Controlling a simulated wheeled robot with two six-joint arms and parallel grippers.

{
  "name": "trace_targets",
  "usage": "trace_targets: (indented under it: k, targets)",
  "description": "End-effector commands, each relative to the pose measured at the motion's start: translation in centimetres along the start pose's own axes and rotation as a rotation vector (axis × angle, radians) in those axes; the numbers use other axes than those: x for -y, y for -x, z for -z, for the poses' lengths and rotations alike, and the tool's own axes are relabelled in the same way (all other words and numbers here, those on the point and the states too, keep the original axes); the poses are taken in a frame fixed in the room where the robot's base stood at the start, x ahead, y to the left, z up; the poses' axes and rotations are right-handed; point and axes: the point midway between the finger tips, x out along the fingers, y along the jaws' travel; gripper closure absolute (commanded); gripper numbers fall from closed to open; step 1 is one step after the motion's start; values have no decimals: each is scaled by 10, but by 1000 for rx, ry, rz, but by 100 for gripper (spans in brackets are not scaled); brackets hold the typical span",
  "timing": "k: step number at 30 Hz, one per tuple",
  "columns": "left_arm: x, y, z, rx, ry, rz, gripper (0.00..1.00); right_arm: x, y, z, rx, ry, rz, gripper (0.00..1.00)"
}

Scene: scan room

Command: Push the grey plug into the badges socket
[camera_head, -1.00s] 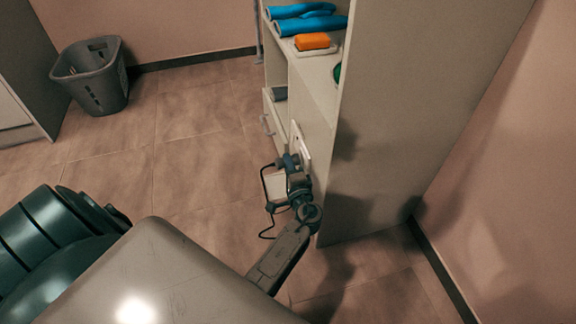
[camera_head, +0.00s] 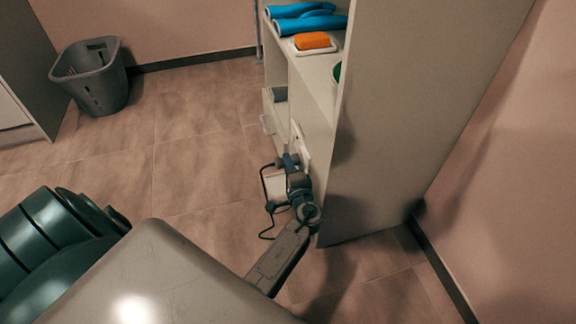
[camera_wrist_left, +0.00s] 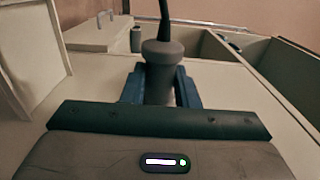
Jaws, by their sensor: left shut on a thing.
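The grey plug (camera_wrist_left: 162,62) is between the blue jaws of my left gripper (camera_wrist_left: 160,92) in the left wrist view, with its dark cable running up from its back. In the head view my left gripper (camera_head: 290,163) is at the side of the pale cabinet, by a white socket plate (camera_head: 300,146). The plug (camera_head: 280,162) shows small there, its cable hanging in a loop to the left. The plug's front end is hidden, and I cannot tell whether it is in a socket. No label can be read. My right gripper is not in view.
The cabinet (camera_head: 420,110) has open shelves with blue rolls (camera_head: 312,24) and an orange block (camera_head: 312,40) on a white dish. A grey basket (camera_head: 92,78) stands on the floor at the back left. The tiled floor between is clear.

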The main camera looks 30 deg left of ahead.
Motion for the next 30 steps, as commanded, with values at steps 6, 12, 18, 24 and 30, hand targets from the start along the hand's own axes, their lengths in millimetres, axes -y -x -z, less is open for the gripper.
trace_targets:
  k: [6, 12, 18, 24, 30]
  targets:
    - [0, 0, 3, 0, 0, 0, 100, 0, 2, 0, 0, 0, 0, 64]
    - [0, 0, 7, 0, 0, 0, 100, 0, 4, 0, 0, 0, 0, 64]
    - [0, 0, 11, 0, 0, 1, 100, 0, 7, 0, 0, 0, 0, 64]
    - [0, 0, 15, 0, 1, 0, 100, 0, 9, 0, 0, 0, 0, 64]
    - [0, 0, 15, 0, 0, 0, 48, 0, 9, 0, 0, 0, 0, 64]
